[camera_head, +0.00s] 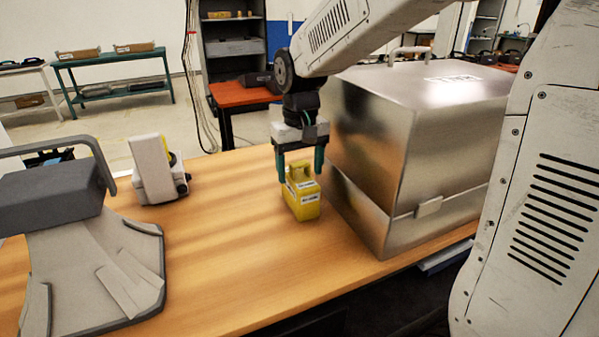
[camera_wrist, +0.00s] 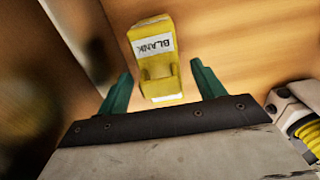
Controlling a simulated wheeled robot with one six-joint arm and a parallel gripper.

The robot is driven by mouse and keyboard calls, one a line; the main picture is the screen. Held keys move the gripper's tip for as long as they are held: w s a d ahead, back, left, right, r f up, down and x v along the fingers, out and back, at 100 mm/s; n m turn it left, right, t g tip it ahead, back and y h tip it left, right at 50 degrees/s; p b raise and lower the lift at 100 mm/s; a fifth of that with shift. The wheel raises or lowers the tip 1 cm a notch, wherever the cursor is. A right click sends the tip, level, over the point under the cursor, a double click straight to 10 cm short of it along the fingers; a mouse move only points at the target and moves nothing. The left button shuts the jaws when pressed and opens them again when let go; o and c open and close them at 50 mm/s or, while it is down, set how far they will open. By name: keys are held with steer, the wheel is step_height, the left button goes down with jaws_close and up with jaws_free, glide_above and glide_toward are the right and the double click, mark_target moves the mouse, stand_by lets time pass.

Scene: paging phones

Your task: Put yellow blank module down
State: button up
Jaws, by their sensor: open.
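The yellow blank module (camera_head: 303,198) stands upright on the wooden table (camera_head: 235,240), just left of the metal box. In the wrist view the yellow module (camera_wrist: 151,72) shows its white label reading "BLANK" and lies between and beyond the fingertips. My gripper (camera_head: 301,178) is above the module, with its two green fingers on either side of the module's top. In the wrist view my gripper (camera_wrist: 161,80) has its fingers spread, with a gap on each side of the module.
A large metal box (camera_head: 375,135) with a lid handle stands close on the right. A white device (camera_head: 155,170) with a yellow part stands to the left. A grey machine (camera_head: 90,250) fills the left front. The table between is clear.

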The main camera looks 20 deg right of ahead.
step_height(320, 180, up, 10)
steer(key=shift+f, duration=0.1)
steer(key=shift+o, duration=0.5)
steer(key=shift+r, duration=0.2)
glide_above(300, 176)
steer(key=f, duration=0.6)
steer(key=shift+d+f, duration=0.25)
steer(key=shift+f, duration=0.15)
steer(key=f, duration=0.7)
steer(key=shift+a+f, duration=0.25)
steer(key=shift+a, duration=0.05)
steer(key=c, duration=1.2)
steer(key=shift+r, duration=0.1)
